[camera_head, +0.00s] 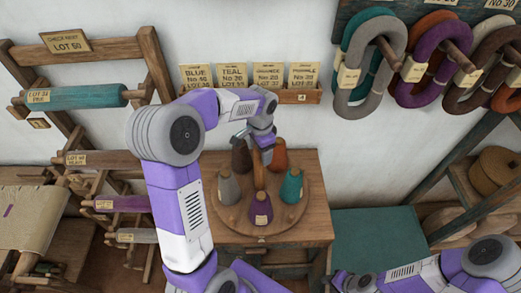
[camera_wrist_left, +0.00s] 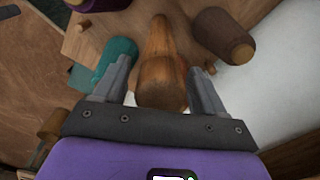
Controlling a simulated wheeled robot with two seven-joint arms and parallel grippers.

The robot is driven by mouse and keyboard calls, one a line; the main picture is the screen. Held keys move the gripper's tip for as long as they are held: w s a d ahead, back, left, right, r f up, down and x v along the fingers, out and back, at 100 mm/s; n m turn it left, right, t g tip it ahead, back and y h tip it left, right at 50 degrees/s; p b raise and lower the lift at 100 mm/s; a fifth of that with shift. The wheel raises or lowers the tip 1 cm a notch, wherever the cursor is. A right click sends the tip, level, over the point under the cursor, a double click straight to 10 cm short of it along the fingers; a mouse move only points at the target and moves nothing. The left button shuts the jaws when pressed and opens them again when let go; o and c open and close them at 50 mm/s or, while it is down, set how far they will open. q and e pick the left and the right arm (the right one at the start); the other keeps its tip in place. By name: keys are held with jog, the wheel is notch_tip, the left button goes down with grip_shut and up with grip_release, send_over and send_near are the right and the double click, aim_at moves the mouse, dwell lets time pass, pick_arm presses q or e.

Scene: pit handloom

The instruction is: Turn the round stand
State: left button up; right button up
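The round stand (camera_head: 281,219) is a wooden disc on a small wooden table. It carries a grey cone (camera_head: 228,186), a purple cone (camera_head: 260,208), a teal cone (camera_head: 292,186), a dark brown cone (camera_head: 241,157) and a rust cone (camera_head: 279,156) around a central wooden post (camera_head: 258,172). My left gripper (camera_wrist_left: 162,82) is open above the stand. In the left wrist view its fingers lie on either side of the wooden post (camera_wrist_left: 160,48), with gaps visible. My right gripper (camera_head: 343,281) is low at the bottom, away from the stand; its finger opening is unclear.
The wooden table (camera_head: 312,165) has a teal-topped bench (camera_head: 380,240) to its right. A rack with labelled rollers (camera_head: 75,97) stands at left. A card box (camera_head: 298,96) and hanging yarn hanks (camera_head: 372,65) are on the wall behind.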

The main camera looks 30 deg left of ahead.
pick_arm(q)
notch_tip(320, 180, up, 8)
jog(key=shift+f, duration=0.2)
dwell(0.4)
jog(key=shift+s+f, duration=0.1)
dwell(0.3)
